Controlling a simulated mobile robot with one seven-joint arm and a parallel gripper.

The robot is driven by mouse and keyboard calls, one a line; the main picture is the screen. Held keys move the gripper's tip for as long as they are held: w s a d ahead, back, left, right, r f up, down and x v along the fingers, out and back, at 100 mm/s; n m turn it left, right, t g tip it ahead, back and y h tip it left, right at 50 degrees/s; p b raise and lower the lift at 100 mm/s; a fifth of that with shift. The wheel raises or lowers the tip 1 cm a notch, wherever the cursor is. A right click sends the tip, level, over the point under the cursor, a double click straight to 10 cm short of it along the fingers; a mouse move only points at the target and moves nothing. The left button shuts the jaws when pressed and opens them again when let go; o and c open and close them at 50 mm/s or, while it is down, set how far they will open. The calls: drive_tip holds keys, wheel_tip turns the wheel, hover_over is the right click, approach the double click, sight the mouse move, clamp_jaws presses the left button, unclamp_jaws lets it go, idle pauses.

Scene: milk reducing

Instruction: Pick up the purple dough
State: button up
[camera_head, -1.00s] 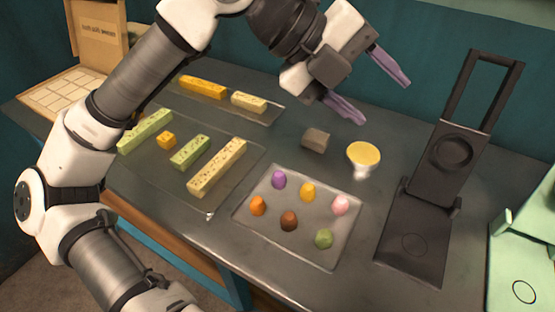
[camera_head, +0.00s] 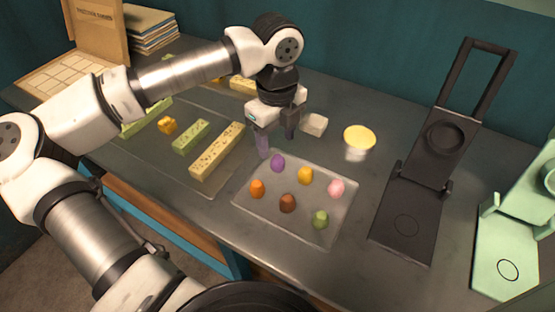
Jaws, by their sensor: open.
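The purple dough (camera_head: 278,163) is a small rounded lump near the back left corner of the clear tray (camera_head: 262,213). My gripper (camera_head: 277,145) points down just behind and above the purple dough. Its jaws are open and hold nothing. One purple finger shows to the left of the dough, and the other finger is dark and sits further back to the right. The dough is in plain view, apart from the fingers as far as I can see.
The tray also holds orange (camera_head: 257,188), brown (camera_head: 288,203), yellow (camera_head: 305,175), pink (camera_head: 336,188) and green (camera_head: 320,219) lumps. A grey block (camera_head: 314,125) and a yellow-topped cup (camera_head: 359,139) stand behind. A black press (camera_head: 410,208) stands right; a speckled bar (camera_head: 217,152) lies left.

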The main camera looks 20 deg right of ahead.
sight(277, 164)
drive_tip(key=shift+s+f+p, duration=0.2)
drive_tip(key=shift+f+p, duration=0.8)
drive_tip(key=shift+f, duration=1.85)
drive_tip(key=c, duration=1)
